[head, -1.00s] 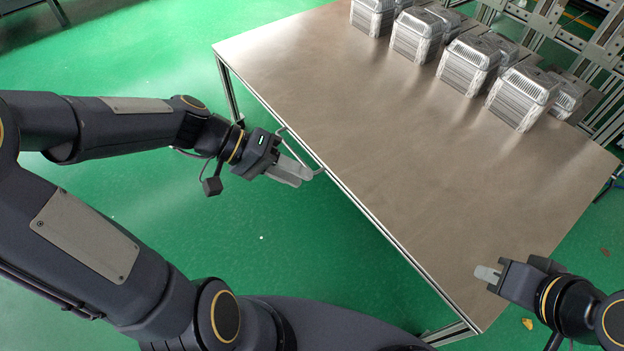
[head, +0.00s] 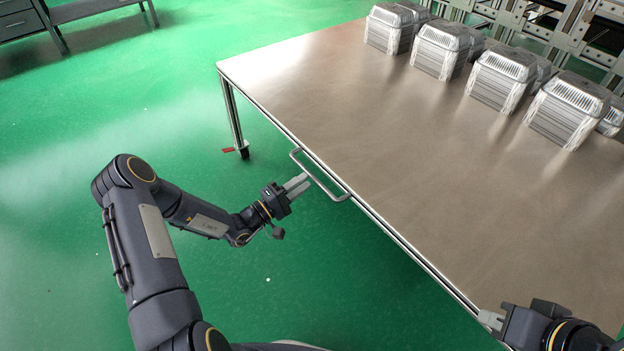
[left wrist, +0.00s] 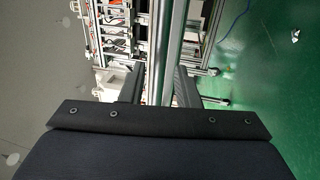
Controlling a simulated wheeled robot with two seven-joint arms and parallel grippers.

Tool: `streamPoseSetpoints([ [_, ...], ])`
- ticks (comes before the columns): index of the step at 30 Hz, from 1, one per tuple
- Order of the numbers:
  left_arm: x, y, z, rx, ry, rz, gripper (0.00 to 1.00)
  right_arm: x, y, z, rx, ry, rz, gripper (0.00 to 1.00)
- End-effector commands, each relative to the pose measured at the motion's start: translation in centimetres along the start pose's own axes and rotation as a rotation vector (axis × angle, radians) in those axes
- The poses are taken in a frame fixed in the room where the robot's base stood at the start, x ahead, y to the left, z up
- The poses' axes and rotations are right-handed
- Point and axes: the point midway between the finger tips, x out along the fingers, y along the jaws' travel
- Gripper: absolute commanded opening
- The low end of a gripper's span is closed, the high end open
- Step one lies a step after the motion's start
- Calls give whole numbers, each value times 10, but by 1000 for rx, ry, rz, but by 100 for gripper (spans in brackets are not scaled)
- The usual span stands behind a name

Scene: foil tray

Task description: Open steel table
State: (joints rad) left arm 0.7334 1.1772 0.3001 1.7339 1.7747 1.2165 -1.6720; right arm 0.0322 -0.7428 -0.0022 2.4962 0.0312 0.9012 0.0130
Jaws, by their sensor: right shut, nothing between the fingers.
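The steel table (head: 400,150) has a flat brushed top and runs diagonally across the head view. A grey bar handle (head: 337,197) sticks out from its near left edge. My left gripper (head: 304,180) is at the outer side of this handle, its fingertips near the middle of the bar. In the left wrist view its two fingers (left wrist: 158,88) stand apart, with grey metal bars showing between them. I cannot tell whether they touch the handle. My right gripper (head: 484,317) is shut and empty at the table's near edge, at the bottom right.
Several stacks of foil trays (head: 495,80) stand along the table's far side. A metal rack (head: 560,25) is behind them. A dark bench (head: 95,10) stands at the far left. Green floor (head: 170,110) is clear left of the table.

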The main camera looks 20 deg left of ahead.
Motion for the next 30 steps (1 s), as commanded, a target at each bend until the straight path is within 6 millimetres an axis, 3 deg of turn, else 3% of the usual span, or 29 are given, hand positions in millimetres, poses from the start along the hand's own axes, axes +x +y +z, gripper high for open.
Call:
streamPoseSetpoints([
  [7, 34, -1, 1, -1, -3, 0, 29, 7, 3, 4, 0, 0, 0, 0],
  [18, 42, 0, 1, -2, -2, 0, 29, 8, 3, 4, 0, 0, 0, 0],
  [25, 42, 0, 1, -2, -2, 0, 0, 8, 3, 4, 0, 0, 0, 0],
  [30, 41, 0, 1, -2, -2, -1, 0, 8, 3, 4, 0, 0, 0, 0],
])
